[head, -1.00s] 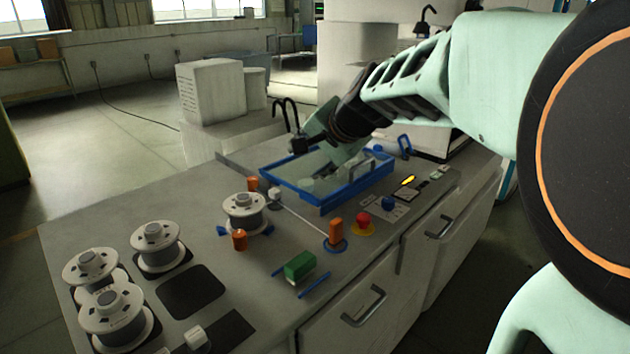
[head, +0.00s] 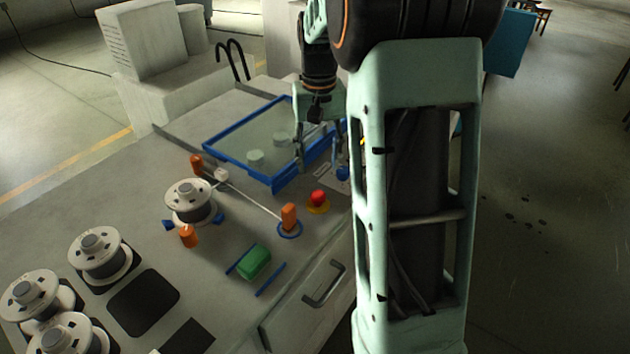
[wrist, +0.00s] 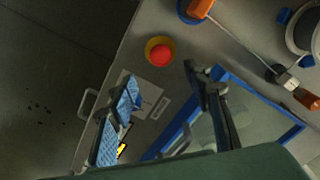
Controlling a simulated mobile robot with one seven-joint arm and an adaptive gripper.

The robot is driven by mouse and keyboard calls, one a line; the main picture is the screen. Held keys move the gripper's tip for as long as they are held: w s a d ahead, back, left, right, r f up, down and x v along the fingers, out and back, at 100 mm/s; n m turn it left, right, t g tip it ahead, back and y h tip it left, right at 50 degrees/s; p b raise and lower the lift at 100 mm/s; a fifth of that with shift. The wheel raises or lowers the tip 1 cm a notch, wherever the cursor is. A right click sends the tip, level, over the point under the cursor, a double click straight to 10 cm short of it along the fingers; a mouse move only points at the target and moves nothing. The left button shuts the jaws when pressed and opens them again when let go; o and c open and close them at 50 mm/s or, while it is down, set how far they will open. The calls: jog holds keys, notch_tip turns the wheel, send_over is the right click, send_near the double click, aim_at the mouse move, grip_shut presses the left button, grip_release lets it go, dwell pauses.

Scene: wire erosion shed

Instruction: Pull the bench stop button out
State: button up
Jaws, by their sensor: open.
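The bench stop button is a red mushroom head on a yellow round base. In the head view the button (head: 318,197) sits on the bench near its front edge, right of the orange post. In the wrist view the button (wrist: 160,54) shows in the upper middle, beyond the fingertips. My gripper (head: 322,150) is above the bench at the right end of the blue-rimmed tray, behind the button and apart from it. In the wrist view my gripper (wrist: 163,92) has its fingers spread, with nothing between them.
The blue-rimmed tray (head: 232,157) lies behind the button. A blue knob (head: 342,173) is close right of it. An orange post (head: 289,216), green block (head: 254,262) and wire spools (head: 190,200) stand on the left. A drawer handle (head: 324,284) projects in front.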

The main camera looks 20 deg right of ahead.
aim_at(318, 194)
notch_tip(318, 194, down, 10)
jog(key=shift+r, duration=0.2)
grip_shut()
dwell(0.4)
